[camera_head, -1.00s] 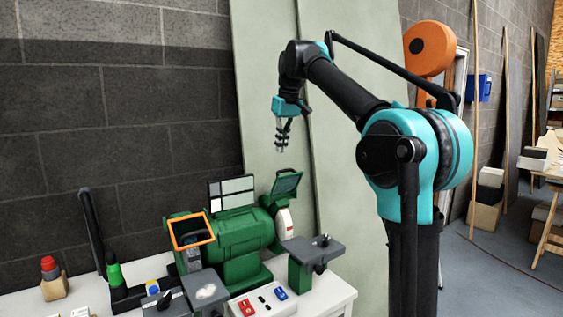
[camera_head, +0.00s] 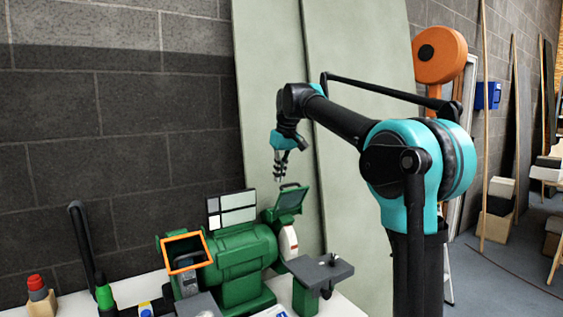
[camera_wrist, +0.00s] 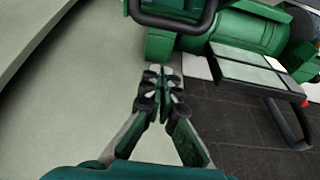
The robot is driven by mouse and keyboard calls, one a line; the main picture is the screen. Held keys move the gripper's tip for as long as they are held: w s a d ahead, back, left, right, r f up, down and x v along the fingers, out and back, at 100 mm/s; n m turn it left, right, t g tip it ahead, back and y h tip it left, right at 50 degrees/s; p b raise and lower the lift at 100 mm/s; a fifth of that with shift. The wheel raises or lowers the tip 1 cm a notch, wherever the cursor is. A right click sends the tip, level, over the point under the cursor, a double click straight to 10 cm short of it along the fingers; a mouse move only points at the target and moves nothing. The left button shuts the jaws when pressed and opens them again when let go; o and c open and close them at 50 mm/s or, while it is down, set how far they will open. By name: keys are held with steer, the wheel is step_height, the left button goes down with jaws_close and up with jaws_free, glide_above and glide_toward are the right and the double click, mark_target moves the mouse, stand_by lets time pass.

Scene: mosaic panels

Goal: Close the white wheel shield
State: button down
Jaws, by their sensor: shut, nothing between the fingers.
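The green bench grinder (camera_head: 242,252) stands on the white bench. Its white wheel (camera_head: 288,242) is at the right end. The white wheel's shield (camera_head: 290,201), a green-framed pane with a dark handle, is tilted up above that wheel. My gripper (camera_head: 279,178) is just above and left of the raised shield, pointing down, shut and empty. In the wrist view, my gripper (camera_wrist: 160,75) has its fingertips together just below the black handle (camera_wrist: 172,25) at the top edge. I cannot tell whether they touch the shield.
An orange-framed shield (camera_head: 186,248) is at the grinder's left end. A pale divided panel (camera_head: 231,208) stands behind the body. A grey tool rest (camera_head: 319,270) sits in front of the white wheel. Green boards (camera_head: 350,60) lean on the wall behind.

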mark_target(291, 200)
steer(key=shift+s+d+f, duration=0.1)
steer(key=shift+s+d, duration=0.45)
steer(key=shift+s, duration=0.3)
steer(key=shift+s+d, duration=0.5)
steer(key=shift+s, duration=0.3)
steer(key=shift+s+d, duration=0.1)
steer(key=shift+s, duration=0.05)
